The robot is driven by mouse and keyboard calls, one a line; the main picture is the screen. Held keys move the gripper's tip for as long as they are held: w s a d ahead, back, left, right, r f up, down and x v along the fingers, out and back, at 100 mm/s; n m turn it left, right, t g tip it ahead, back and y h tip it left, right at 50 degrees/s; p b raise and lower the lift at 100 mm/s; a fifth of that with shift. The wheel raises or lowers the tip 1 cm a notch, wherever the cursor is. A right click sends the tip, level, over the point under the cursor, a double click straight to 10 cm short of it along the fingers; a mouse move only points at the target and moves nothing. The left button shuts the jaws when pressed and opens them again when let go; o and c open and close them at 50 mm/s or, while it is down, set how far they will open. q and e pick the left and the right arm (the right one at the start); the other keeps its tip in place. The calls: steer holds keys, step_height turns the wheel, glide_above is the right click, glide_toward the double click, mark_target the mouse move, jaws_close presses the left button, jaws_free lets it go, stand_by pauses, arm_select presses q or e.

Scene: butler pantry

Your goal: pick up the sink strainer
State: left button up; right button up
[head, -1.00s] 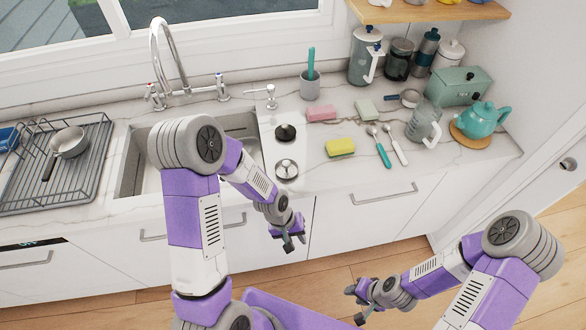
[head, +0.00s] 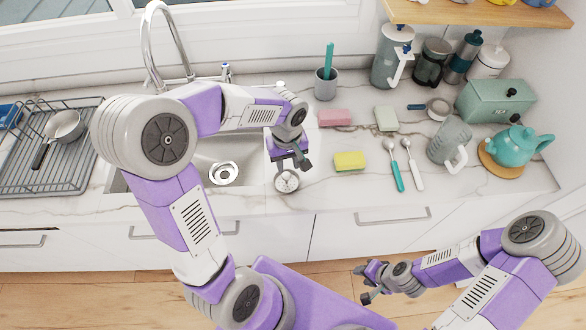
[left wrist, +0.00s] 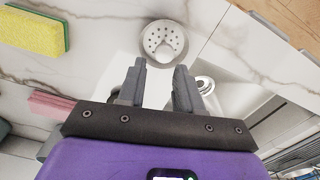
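The sink strainer (head: 287,181) is a round silver metal piece with small holes and a centre knob, lying on the marble counter beside the sink's right edge. It also shows in the left wrist view (left wrist: 164,40), beyond the fingertips. My left gripper (head: 291,161) is above the counter just behind the strainer, fingers pointing down. In the left wrist view its fingers (left wrist: 160,78) are apart with nothing between them. My right gripper (head: 363,283) is open and empty, low in front of the cabinets.
The sink (head: 240,150) with its drain (head: 224,173) lies left of the strainer. A dish rack (head: 50,150) stands at far left. The counter between strainer and yellow sponge is clear.

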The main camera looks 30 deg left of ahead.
mark_target(286, 174)
arm_select(q)
steer(key=f, duration=0.4)
steer(key=f+b, duration=0.1)
steer(key=f, duration=0.1)
steer(key=shift+s+a+f, duration=0.15)
steer(key=shift+s+f, duration=0.1)
steer(key=shift+f, duration=0.1)
jaws_close()
